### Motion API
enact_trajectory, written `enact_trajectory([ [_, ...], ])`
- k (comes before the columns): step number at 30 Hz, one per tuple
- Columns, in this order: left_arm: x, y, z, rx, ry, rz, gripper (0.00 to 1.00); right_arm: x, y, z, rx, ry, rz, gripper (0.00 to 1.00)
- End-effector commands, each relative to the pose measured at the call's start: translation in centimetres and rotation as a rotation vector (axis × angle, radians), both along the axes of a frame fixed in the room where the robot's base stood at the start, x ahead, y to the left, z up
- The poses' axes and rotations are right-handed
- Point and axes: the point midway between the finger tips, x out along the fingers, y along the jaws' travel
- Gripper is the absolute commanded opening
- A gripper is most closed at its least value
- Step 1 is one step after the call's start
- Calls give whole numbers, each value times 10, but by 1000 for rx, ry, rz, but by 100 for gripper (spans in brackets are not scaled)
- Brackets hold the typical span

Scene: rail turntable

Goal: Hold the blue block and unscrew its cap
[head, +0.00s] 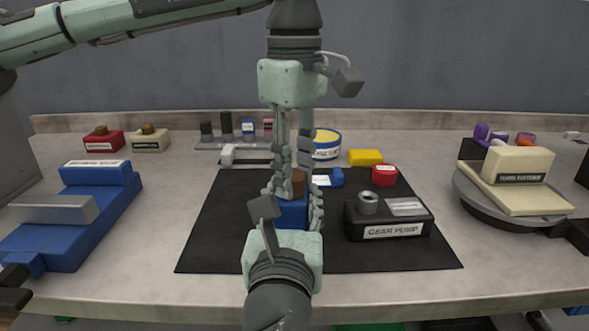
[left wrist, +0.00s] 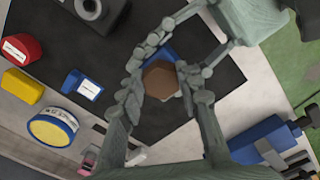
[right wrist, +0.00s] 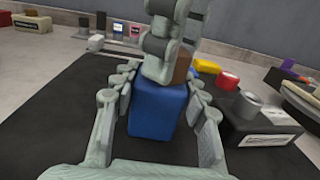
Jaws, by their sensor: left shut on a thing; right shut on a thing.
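The blue block (head: 291,215) is upright on the black mat (head: 225,225), its brown cap (head: 298,183) on top. The cap looks hexagonal in the left wrist view (left wrist: 158,82). My left gripper (head: 292,180) points down from above, its fingers shut around the cap. My right gripper (head: 290,208) reaches in from the front, low, with its fingers shut on two sides of the blue block, which fills the middle of the right wrist view (right wrist: 157,112). The fingers of both grippers hide parts of the block and cap. I cannot tell whether the cap sits tight on the block.
A black gear pump (head: 390,218) stands close on the right of the mat. A blue vise (head: 75,215) is left, a turntable (head: 515,205) right.

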Motion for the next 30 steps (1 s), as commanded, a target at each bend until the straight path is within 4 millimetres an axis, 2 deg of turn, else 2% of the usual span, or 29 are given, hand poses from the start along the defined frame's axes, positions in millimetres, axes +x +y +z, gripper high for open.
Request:
enact_trajectory([
  [2, 1, 0, 0, -1, -2, 41, 4, 0, 0, 0, 0, 0, 1, 0],
  [9, 3, -1, 0, -1, -1, 406, 4, 0, 0, 0, 0, 0, 1, 0],
  [12, 3, -1, 0, -1, -1, 499, 4, 0, 0, 0, 0, 0, 1, 0],
  [23, 4, -1, 0, -1, -1, 551, 4, 0, 0, 0, 0, 0, 1, 0],
  [30, 6, -1, 0, -2, -2, 906, 4, 0, 0, 0, 0, 0, 1, 0],
])
